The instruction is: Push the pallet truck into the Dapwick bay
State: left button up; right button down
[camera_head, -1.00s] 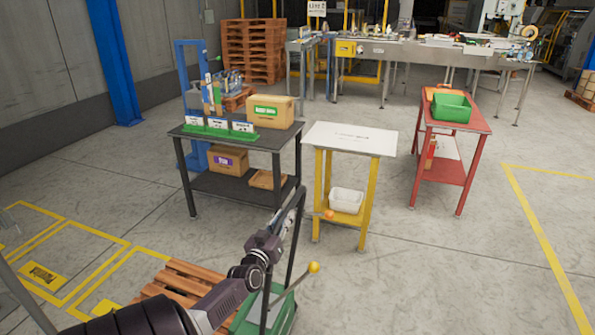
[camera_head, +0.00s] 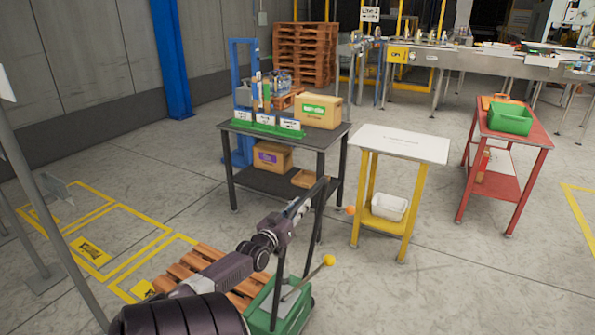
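The pallet truck (camera_head: 292,306) has a green body, a dark upright handle frame and a lever with a yellow knob. A wooden pallet (camera_head: 196,268) lies in front of it. My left gripper (camera_head: 302,206) is at the upper part of the handle, apparently touching it; its fingers are too small and dark to show open or shut. Yellow floor outlines (camera_head: 113,205) mark bays at the left, with yellow labels such as this one (camera_head: 90,250). I cannot read which is Dapwick. The pallet's left edge is close to the nearest outline. My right gripper is not in view.
A black table (camera_head: 235,131) with boxes and sign cards stands beyond the truck. A yellow-legged stand (camera_head: 400,144) and a red table (camera_head: 512,197) stand to the right. Grey metal posts (camera_head: 45,235) stand at the left edge. Floor between pallet and wall is mostly clear.

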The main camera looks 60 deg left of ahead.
aim_at(290, 216)
pick_arm(q)
jog(key=o, duration=0.4)
jog(key=shift+c, duration=0.2)
jog(key=shift+a, duration=0.2)
jog(key=v, duration=1.2)
jog(key=shift+d+f, duration=0.15)
jog(key=shift+d, duration=0.05)
